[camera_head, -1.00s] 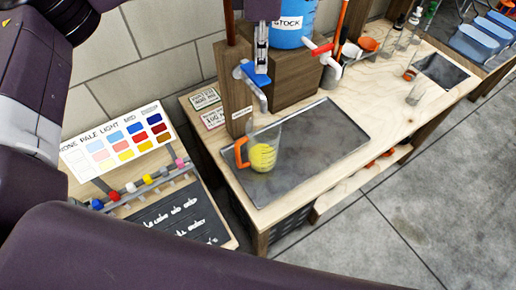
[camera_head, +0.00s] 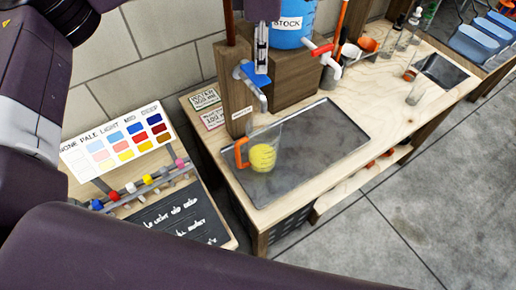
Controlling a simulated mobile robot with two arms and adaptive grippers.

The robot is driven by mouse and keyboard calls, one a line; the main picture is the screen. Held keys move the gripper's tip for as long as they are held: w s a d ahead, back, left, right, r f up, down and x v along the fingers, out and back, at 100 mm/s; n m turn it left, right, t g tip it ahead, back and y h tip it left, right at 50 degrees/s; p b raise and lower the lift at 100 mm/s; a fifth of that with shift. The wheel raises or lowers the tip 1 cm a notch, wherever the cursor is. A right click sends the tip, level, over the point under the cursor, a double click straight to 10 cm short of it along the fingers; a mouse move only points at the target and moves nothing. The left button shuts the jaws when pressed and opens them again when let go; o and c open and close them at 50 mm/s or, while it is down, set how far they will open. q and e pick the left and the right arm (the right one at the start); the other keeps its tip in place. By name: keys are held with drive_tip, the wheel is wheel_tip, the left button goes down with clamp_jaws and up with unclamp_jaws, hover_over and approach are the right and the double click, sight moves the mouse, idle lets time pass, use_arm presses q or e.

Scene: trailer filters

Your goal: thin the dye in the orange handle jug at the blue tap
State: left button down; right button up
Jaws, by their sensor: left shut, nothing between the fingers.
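The orange handle jug (camera_head: 242,153) stands upright on the grey tray, its clear body holding yellow dye (camera_head: 262,158) in the lower part. The blue tap (camera_head: 255,76) is on a wooden post, with its grey spout (camera_head: 263,102) above and slightly behind the jug. I cannot make out any water running from it. My left gripper (camera_head: 262,68) points down at the blue lever, shut and empty. It overlaps the lever in the picture; whether they touch is unclear. My right gripper is not in view.
The grey tray (camera_head: 325,140) is bare right of the jug. A red-handled tap (camera_head: 325,52) sits below a blue stock tank (camera_head: 293,30). A colour chart (camera_head: 118,145) and a chalkboard (camera_head: 180,218) stand left. A glass (camera_head: 415,92) and other glassware stand at the far right.

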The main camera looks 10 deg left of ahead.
sight(261, 78)
use_arm(q)
drive_tip(key=shift+f, duration=0.1)
drive_tip(key=shift+f+b, duration=1.35)
drive_tip(key=shift+f, duration=0.3)
idle(0.8)
drive_tip(key=shift+r, duration=0.1)
idle(1.9)
idle(0.7)
drive_tip(key=shift+r+p, duration=2.75)
drive_tip(key=shift+r, duration=1.55)
